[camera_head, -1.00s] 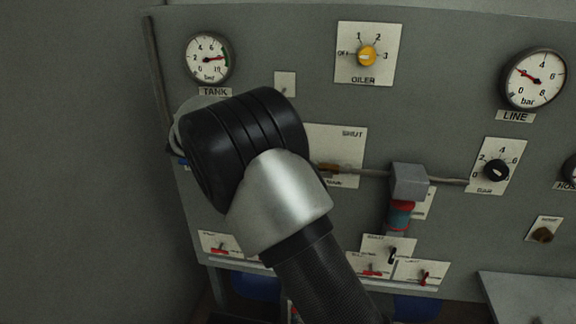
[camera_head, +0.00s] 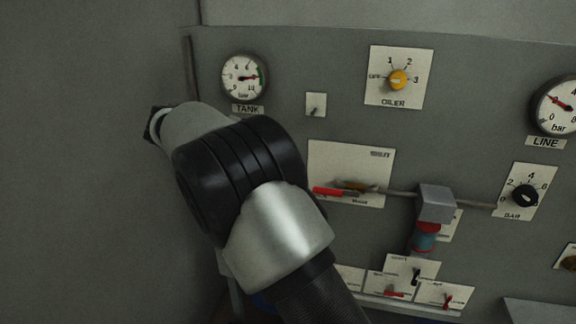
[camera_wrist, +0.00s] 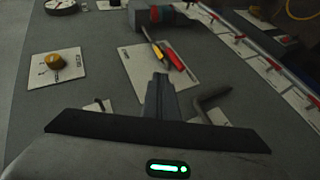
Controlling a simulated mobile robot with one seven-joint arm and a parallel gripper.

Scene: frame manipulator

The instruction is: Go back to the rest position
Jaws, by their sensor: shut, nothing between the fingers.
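My gripper (camera_wrist: 160,88) points forward in the wrist view, its fingers together and empty. The grey panel lies beyond the fingertips, and they look apart from it, though the gap is hard to judge. In the head view my arm crosses the lower left of the panel (camera_head: 335,100), and the gripper's fingers are hidden there. The red valve handle (camera_head: 329,191) shows beside my arm on a white plate; it also shows in the wrist view (camera_wrist: 175,60), just beyond the fingertips.
The panel carries the TANK gauge (camera_head: 245,77), the yellow OILER knob (camera_head: 398,80), the LINE gauge (camera_head: 560,104), a black BAR knob (camera_head: 525,195) and a grey filter block (camera_head: 436,203). Small red switches sit along the lower edge. A bare wall (camera_head: 90,190) stands at the left.

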